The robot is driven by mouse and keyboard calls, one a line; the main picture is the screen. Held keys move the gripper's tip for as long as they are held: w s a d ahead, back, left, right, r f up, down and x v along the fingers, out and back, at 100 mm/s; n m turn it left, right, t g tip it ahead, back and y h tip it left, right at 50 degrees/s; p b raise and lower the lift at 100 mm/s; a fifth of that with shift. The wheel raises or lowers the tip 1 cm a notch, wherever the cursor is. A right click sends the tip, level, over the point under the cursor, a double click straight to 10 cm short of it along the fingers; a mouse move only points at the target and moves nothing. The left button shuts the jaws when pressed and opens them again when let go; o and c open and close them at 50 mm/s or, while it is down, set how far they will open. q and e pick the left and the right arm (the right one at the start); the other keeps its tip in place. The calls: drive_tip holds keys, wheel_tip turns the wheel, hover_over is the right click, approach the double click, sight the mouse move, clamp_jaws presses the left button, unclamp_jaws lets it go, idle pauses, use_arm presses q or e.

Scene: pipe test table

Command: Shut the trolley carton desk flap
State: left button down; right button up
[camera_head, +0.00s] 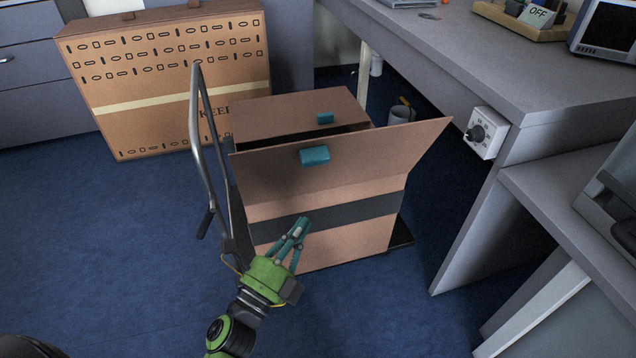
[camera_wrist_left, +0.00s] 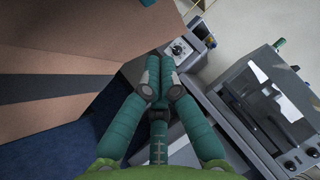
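The brown carton (camera_head: 320,238) stands on a trolley (camera_head: 197,130) with a bent metal handle, beside the desk. Its desk-side or near flap (camera_head: 370,158) is raised and leans outward, with a teal tab (camera_head: 314,156) on it. The far flap (camera_head: 290,108) lies nearly flat over the top and has a smaller teal tab (camera_head: 325,118). My left gripper (camera_head: 302,228) is in front of the carton's dark-banded near side, with its fingers together and nothing seen between them. In the left wrist view the fingertips (camera_wrist_left: 160,65) meet, and the carton (camera_wrist_left: 50,75) fills the left. My right gripper is not in view.
The grey desk (camera_head: 500,70) stands close on the right, with a dial box (camera_head: 487,132) on its side. A large carton (camera_head: 170,75) stands behind left. Blue floor (camera_head: 120,240) is free at the left.

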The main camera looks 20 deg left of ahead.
use_arm(q)
drive_tip(key=p, duration=0.1)
approach(327, 161)
drive_tip(key=w+d, duration=0.2)
drive_tip(key=d, duration=0.1)
drive_tip(key=shift+w+a+r+p, duration=0.2)
drive_tip(key=shift+w+a, duration=0.1)
drive_tip(key=shift+w, duration=0.2)
drive_tip(key=shift+w+a+r+p, duration=0.15)
drive_tip(key=shift+w+a+p, duration=0.15)
drive_tip(key=shift+w, duration=0.25)
drive_tip(key=shift+w+a+r+p, duration=0.2)
drive_tip(key=shift+w+a, duration=0.15)
drive_tip(key=shift+w, duration=0.15)
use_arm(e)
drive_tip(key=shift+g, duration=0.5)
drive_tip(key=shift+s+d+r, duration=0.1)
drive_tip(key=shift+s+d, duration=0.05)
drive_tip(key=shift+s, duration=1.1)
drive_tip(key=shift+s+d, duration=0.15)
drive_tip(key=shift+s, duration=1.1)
use_arm(q)
drive_tip(key=shift+r, duration=0.1)
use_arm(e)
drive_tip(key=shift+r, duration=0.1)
